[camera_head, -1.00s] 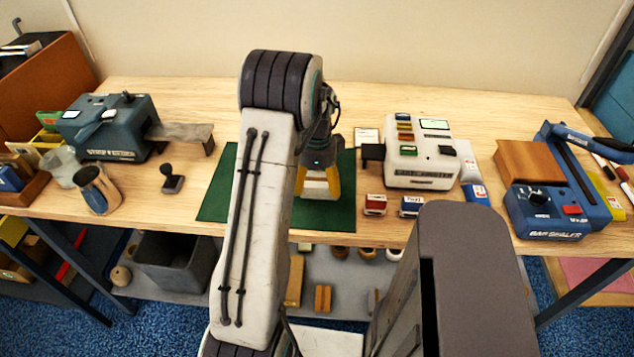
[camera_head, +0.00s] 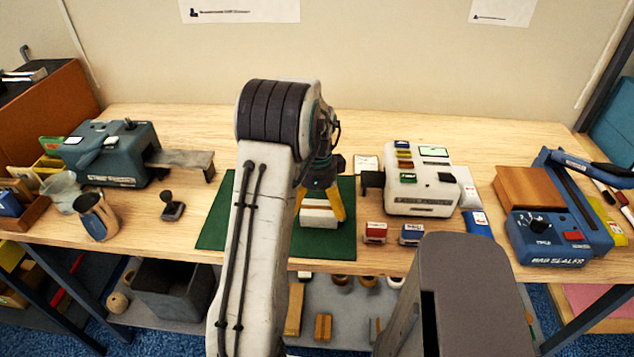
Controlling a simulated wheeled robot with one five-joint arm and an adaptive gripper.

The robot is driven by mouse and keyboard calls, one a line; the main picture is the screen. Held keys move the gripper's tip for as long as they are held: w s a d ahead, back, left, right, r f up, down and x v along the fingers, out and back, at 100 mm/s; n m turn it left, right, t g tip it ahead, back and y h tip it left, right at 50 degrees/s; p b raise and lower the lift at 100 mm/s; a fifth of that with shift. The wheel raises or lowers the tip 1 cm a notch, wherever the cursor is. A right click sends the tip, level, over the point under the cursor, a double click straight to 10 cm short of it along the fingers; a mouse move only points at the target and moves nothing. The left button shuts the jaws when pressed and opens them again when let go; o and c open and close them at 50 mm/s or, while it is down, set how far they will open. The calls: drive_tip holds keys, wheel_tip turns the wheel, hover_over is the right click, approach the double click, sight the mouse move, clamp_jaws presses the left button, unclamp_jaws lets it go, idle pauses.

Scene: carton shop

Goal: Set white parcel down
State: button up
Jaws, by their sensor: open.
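The fingers are spread open. Whether either finger touches the parcel's sides cannot be told. My arm hides the middle of the mat.
A white labelling machine (camera_head: 421,182) and small red (camera_head: 375,233) and blue (camera_head: 411,235) boxes stand right of the mat. A blue sealer (camera_head: 553,227) is farther right. A black-handled stamp (camera_head: 172,206), metal jug (camera_head: 97,217) and green-grey machine (camera_head: 109,153) stand left.

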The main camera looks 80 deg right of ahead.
sight(316, 210)
wheel_tip(316, 210, up, 10)
idle(0.5)
drive_tip(key=shift+f, duration=0.1)
drive_tip(key=w+a+r+n+h, duration=0.1)
drive_tip(key=w+a+r+n, duration=0.3)
drive_tip(key=w, duration=0.4)
drive_tip(key=w+a+r+n, duration=0.1)
drive_tip(key=w+a+n, duration=0.4)
drive_tip(key=w, duration=0.3)
drive_tip(key=w+a+r+n+t, duration=0.1)
drive_tip(key=w+a+r+n, duration=0.1)
drive_tip(key=w+a+n, duration=0.8)
drive_tip(key=s+a+f+n+t, duration=0.1)
drive_tip(key=s+a+n, duration=0.2)
drive_tip(key=a+n, duration=0.5)
drive_tip(key=s+a+f+n+t, duration=0.1)
drive_tip(key=a+n, duration=0.7)
drive_tip(key=a, duration=0.9)
drive_tip(key=shift+s+a+t+y, duration=0.2)
drive_tip(key=shift+s+t+y, duration=0.25)
drive_tip(key=shift+s, duration=0.45)
